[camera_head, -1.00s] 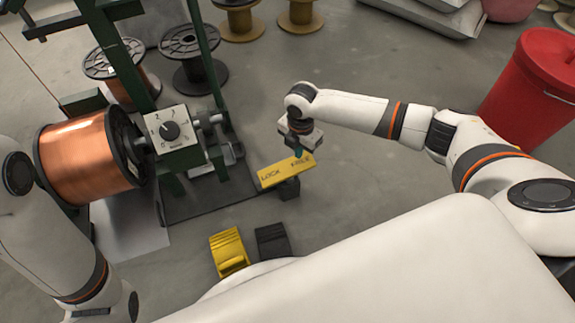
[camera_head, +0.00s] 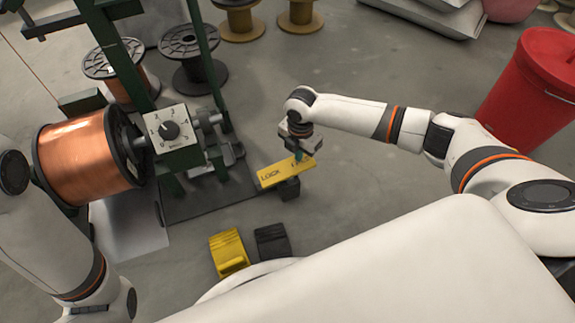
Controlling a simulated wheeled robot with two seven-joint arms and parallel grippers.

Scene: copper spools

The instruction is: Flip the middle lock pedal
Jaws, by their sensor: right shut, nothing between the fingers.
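The yellow lock pedal (camera_head: 277,174) is a flat bar at the end of the machine's dark base, with LOCK lettered on its left part. Its right part, lettered FREE a moment ago, is now covered by my right gripper (camera_head: 301,159). The gripper points down, shut and empty, with its fingertips at the pedal's right end; I cannot tell whether they touch it. A dark block (camera_head: 288,190) sits under the pedal's right end. My left arm is at the left edge; its gripper is out of view.
A copper spool (camera_head: 90,158) sits on the green machine beside a dial box (camera_head: 171,130). A yellow pedal (camera_head: 228,252) and a black pedal (camera_head: 272,241) are on the floor in front. A red bin (camera_head: 525,95) stands at the right. The floor between is clear.

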